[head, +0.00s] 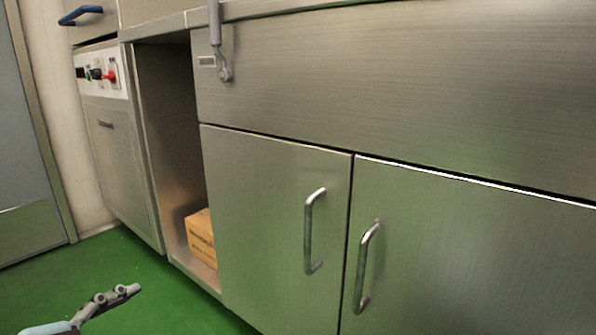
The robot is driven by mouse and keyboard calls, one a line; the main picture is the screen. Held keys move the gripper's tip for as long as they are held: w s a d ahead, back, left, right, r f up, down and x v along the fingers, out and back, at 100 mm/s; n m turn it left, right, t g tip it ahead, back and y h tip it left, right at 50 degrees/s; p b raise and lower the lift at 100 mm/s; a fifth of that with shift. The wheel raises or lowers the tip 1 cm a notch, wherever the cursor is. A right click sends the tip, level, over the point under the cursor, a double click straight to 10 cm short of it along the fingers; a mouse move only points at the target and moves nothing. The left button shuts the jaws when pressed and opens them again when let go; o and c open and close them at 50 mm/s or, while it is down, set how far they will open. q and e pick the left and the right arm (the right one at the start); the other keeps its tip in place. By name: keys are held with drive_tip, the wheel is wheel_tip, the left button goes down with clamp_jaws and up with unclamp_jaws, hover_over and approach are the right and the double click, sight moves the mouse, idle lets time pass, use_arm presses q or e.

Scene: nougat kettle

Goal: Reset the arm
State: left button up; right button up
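Part of my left gripper (128,291) shows at the lower left in the head view, over the green floor. It is grey and seen from the side, with one finger pointing right. Nothing is seen in it, and its other finger cannot be made out. It is apart from the cabinets. My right gripper is not in view.
A steel cabinet (270,220) with two closed, handled doors fills the middle and right. A cardboard box (201,238) sits in the open bay left of it. A control panel (101,75) with a red knob is farther left. Green floor (60,275) is clear at lower left.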

use_arm(q)
drive_tip(key=s+a+f+n+g+y+p, duration=0.2)
drive_tip(key=s+f+n+p, duration=0.3)
drive_tip(key=s, duration=0.4)
drive_tip(key=s+a+f+n+g+y+p, duration=0.1)
drive_tip(key=s+a+f+n+y+p, duration=0.1)
drive_tip(key=s+f+n+p, duration=0.5)
drive_tip(key=s+a+f+n+g+y+p, duration=0.15)
drive_tip(key=s+p, duration=0.35)
drive_tip(key=s, duration=0.7)
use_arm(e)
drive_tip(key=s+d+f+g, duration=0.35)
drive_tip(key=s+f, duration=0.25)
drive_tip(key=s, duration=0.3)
use_arm(q)
drive_tip(key=s+a+g+p, duration=0.3)
drive_tip(key=s+g+p, duration=0.2)
drive_tip(key=s+p, duration=0.8)
drive_tip(key=shift+s+g+y, duration=0.35)
drive_tip(key=shift+s+y, duration=0.1)
drive_tip(key=shift+s, duration=0.8)
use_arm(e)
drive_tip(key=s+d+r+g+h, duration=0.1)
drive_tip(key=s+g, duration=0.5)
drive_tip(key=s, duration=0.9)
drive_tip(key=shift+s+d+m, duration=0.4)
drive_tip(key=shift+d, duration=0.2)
